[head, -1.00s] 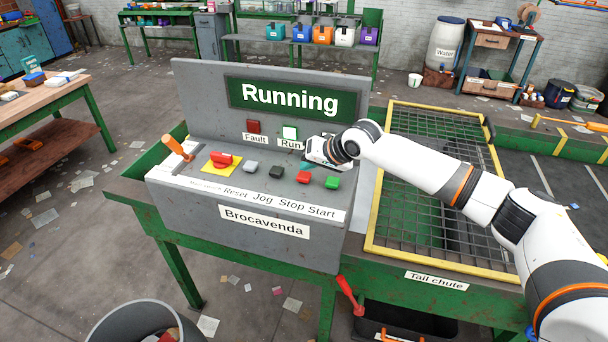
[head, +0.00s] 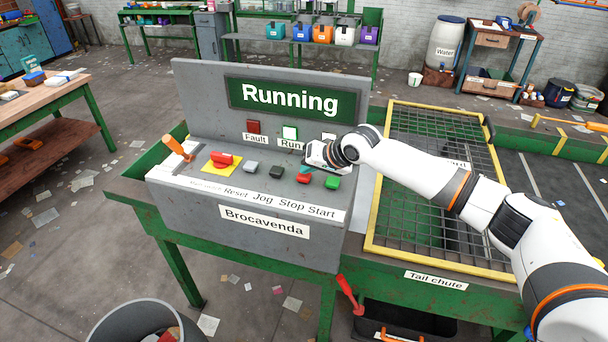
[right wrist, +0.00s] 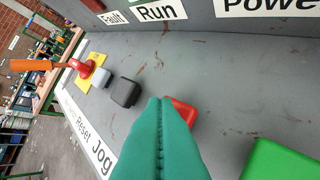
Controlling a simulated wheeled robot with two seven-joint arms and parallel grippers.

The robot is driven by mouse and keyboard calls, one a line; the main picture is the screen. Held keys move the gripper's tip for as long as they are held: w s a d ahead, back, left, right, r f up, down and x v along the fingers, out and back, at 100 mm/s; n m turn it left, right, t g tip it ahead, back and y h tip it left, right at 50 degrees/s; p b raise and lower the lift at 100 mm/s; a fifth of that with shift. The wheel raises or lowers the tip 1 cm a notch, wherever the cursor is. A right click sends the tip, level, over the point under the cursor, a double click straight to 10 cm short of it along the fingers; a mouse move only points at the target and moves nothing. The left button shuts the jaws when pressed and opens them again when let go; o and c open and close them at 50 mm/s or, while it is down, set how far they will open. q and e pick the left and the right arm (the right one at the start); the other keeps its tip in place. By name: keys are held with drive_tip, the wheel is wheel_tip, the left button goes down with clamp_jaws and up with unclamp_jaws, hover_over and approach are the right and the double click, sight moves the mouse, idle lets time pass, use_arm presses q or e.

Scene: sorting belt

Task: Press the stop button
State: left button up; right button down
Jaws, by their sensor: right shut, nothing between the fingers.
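The red stop button (head: 303,178) sits on the sloped top of the grey control panel (head: 190,207), above the "Stop" label. The panel's screen (head: 291,99) reads "Running", and the run lamp (head: 290,132) is lit white-green. My right gripper (head: 304,169) is shut and empty, just behind the stop button in the head view. In the right wrist view its teal fingertips (right wrist: 160,135) cover part of the red button (right wrist: 184,112). I cannot tell whether they touch it. My left gripper is not in view.
The black jog button (head: 275,172) and green start button (head: 332,182) flank the stop button. A yellow-framed grate (head: 372,215) lies to the right.

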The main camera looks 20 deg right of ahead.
sight(308, 177)
drive_tip(key=shift+f, duration=0.5)
idle(0.4)
drive_tip(key=shift+r, duration=0.15)
drive_tip(key=shift+r+p, duration=0.85)
drive_tip(key=shift+p, duration=0.2)
wheel_tip(308, 177, up, 5)
drive_tip(key=p, duration=0.5)
drive_tip(key=shift+r, duration=0.1)
